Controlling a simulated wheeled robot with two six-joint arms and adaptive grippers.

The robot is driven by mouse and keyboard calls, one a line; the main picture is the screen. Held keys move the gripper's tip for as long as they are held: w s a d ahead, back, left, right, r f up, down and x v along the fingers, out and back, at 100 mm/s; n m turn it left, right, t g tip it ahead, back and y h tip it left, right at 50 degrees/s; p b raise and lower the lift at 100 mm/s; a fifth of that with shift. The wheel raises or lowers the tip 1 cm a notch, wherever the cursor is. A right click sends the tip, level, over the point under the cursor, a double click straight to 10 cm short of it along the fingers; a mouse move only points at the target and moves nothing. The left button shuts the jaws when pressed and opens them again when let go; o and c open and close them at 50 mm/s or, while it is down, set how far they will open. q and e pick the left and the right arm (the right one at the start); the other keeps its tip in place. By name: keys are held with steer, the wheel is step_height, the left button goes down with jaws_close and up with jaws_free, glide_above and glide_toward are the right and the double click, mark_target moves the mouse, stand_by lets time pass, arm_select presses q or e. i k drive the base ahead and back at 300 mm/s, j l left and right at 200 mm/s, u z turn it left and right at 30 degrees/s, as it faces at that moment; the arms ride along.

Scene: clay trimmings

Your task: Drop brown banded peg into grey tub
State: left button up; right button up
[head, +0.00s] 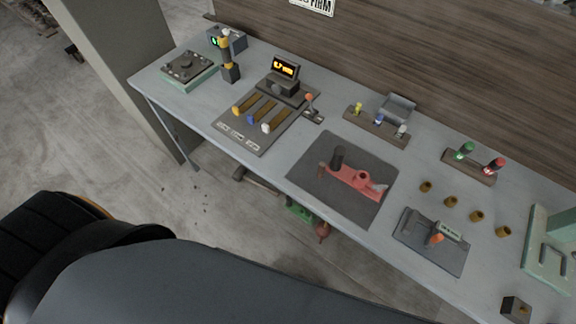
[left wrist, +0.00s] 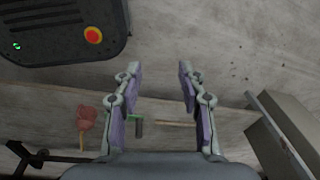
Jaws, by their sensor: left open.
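Several small brown cylinders stand in a slanting row on the right of the bench in the head view, among them this brown one (head: 425,187). At this size I cannot tell which is a banded peg. A grey open container (head: 398,105), which looks like the grey tub, stands at the bench's back edge behind a small rack. My left gripper (left wrist: 159,80) is open and empty in the left wrist view, with bare floor beyond its fingers. It does not show in the head view. My right gripper is in neither view.
The rack (head: 377,127) in front of the grey container holds yellow, blue and white pieces. A dark mat (head: 314,192) carries a red object and a black cylinder. A grey plate (head: 433,255) lies at the front edge. A green-and-red lamp block (head: 469,168) stands behind the cylinders.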

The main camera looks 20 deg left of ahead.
mark_target(391, 119)
steer(key=k+l+u, duration=0.1)
steer(key=u, duration=0.3)
steer(key=k+l+u, duration=0.15)
steer(key=u, duration=0.2)
steer(key=k+l+u, duration=0.15)
steer(key=u, duration=0.25)
steer(key=k+l, duration=0.1)
steer(key=k, duration=0.2)
steer(key=i+l, duration=0.15)
steer(key=i, duration=0.3)
